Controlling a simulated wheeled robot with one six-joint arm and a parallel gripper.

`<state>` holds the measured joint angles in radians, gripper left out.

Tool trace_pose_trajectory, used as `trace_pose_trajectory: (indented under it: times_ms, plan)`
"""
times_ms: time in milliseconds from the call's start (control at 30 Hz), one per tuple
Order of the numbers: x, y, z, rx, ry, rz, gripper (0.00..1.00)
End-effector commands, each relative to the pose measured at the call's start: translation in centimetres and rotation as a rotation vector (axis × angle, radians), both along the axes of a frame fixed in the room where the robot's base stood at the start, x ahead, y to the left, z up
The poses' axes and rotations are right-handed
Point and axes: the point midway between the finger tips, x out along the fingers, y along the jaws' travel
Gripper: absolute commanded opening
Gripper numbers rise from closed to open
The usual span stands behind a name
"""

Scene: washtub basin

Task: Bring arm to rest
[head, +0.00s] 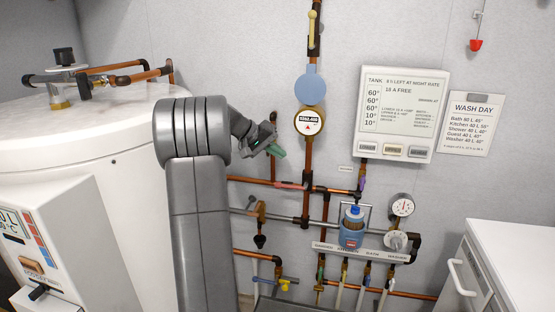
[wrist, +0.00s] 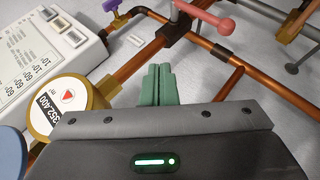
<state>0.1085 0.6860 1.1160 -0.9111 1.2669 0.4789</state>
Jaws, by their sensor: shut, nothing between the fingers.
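My gripper (head: 276,150) is raised in front of the wall pipes in the head view, to the right of my grey arm. In the wrist view its green fingers (wrist: 157,86) are closed together, with nothing between them. Copper pipes (wrist: 150,60) and the round brass-rimmed meter (wrist: 68,102) lie beyond the fingers. The same meter (head: 309,122) shows in the head view to the upper right of my gripper. The fingers look apart from the pipes, but the exact gap is hard to tell.
A large white tank (head: 90,150) stands at left with a control box (head: 60,255) in front. The tank panel (head: 398,112) hangs on the wall. A blue bottle (head: 352,228) sits among pipes and gauges. A white cabinet (head: 515,265) stands at right.

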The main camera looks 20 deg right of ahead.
Motion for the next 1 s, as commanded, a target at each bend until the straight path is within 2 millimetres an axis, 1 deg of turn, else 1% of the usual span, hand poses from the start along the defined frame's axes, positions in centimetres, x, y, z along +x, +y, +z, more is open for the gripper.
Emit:
trace_pose_trajectory:
  times_ms: [367, 467, 567, 633, 867, 900, 1000]
  plan:
    - [0.0, 0.0, 0.0, 0.000, -0.001, 0.001, 0.00]
    - [0.0, 0.0, -0.3, 0.000, 0.000, 0.000, 0.00]
    - [0.0, 0.0, -1.2, 0.000, 0.002, 0.001, 0.00]
    - [0.0, 0.0, -2.2, 0.001, 0.003, 0.000, 0.00]
    - [0.1, 0.0, -6.7, 0.002, 0.007, 0.001, 0.00]
    - [-0.1, -0.3, -5.8, 0.022, -0.003, 0.002, 0.00]
    - [-0.3, -0.7, -5.9, 0.076, -0.021, 0.006, 0.00]
